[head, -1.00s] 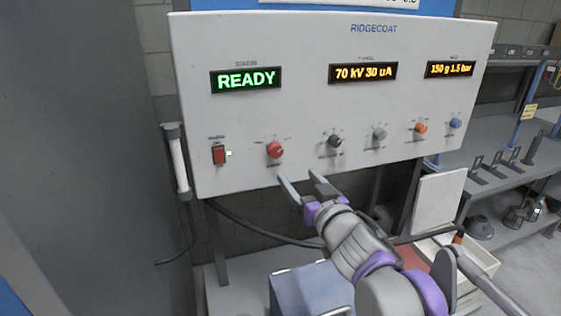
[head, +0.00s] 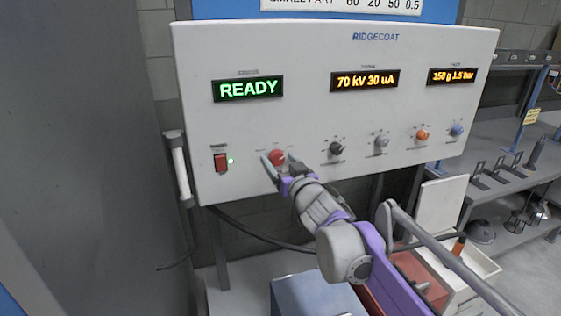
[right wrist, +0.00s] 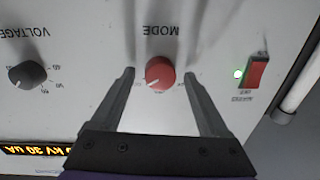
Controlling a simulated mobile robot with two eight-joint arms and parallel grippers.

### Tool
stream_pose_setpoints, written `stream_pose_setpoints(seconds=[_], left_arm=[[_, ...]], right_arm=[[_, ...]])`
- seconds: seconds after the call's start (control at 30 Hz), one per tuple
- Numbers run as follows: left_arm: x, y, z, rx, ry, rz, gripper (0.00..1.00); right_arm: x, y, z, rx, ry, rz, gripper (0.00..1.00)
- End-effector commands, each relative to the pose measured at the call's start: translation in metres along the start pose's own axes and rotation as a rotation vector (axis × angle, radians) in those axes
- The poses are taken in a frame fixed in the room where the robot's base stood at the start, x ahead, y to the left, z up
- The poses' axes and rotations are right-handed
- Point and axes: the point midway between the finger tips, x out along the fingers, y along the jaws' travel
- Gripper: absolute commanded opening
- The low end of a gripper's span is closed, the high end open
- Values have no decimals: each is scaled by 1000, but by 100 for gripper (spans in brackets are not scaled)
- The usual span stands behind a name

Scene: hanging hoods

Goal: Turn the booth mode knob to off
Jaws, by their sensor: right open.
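The red booth mode knob (head: 277,156) is on the lower left of the white control panel (head: 300,45). In the right wrist view, upside down, the knob (right wrist: 160,73) sits under the word MODE with a pale pointer line on its face. My right gripper (head: 277,157) is at the knob. Its two fingers (right wrist: 158,78) are open, one on each side of the knob, with a gap on both sides. The small labels around the knob are partly hidden by the fingers. The panel's status display (head: 248,88) reads READY. My left gripper is not in view.
A dark grey knob (head: 336,148), a grey knob (head: 381,141), an orange knob (head: 422,135) and a blue knob (head: 457,130) continue to the right. A white tube-like handle (head: 180,170) is at the panel's left edge.

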Motion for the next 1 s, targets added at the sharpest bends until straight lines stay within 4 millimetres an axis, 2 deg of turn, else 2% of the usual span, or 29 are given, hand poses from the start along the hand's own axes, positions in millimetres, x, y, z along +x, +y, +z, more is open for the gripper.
stream_pose_setpoints(seconds=[0.07,0.5,0.77,1.0], left_arm=[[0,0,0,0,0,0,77],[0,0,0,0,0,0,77],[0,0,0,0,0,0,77],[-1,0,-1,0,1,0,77]], right_arm=[[0,0,0,0,0,0,78],[0,0,0,0,0,0,1],[0,0,0,-14,-1,0,0],[0,0,0,-111,-7,1,0]])
